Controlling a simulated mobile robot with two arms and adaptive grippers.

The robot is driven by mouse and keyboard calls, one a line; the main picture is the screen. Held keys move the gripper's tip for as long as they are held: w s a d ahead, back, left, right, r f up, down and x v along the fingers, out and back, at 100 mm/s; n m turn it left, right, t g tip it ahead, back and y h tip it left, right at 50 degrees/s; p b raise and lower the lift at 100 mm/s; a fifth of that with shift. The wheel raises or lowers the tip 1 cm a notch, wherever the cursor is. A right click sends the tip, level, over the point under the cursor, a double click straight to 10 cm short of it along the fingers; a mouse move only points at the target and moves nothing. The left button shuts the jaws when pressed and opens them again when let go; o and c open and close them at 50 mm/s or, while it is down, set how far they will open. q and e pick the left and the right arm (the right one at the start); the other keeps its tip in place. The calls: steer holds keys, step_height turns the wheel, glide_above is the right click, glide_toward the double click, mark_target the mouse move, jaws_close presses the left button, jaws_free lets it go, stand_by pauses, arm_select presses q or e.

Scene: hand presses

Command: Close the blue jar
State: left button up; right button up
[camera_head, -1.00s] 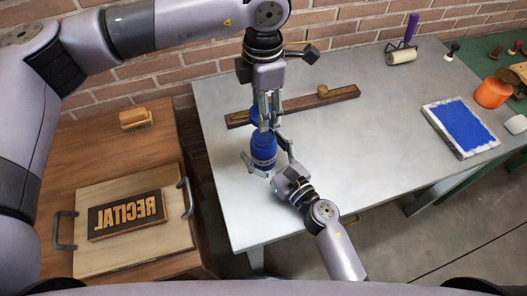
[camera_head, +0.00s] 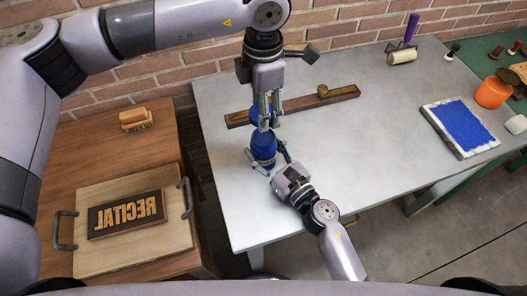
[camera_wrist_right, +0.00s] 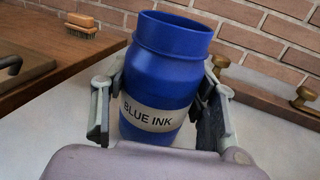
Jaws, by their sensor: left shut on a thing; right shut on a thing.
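The blue jar (camera_head: 263,145) stands on the left part of the metal table. In the right wrist view the jar (camera_wrist_right: 168,75) shows a "BLUE INK" label and an open rim with no lid on it. My right gripper (camera_head: 267,163) is shut on the jar's body, one finger on each side in the wrist view (camera_wrist_right: 158,115). My left gripper (camera_head: 264,118) is above the jar, pointing down and shut on a blue lid (camera_head: 254,115), which its fingers partly hide. From the head view I cannot tell the exact gap between lid and rim.
A wooden bar with brass knobs (camera_head: 345,94) lies just behind the jar. A tray of blue ink (camera_head: 427,108) and a roller (camera_head: 402,57) are farther right. A wooden side table at left holds a RECITAL block (camera_head: 127,215) and a brush (camera_head: 135,119). The table's middle is clear.

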arm_select(q)
glide_above(264, 138)
steer(key=shift+f, duration=2.5)
steer(key=shift+f, duration=0.85)
steer(key=shift+f, duration=0.6)
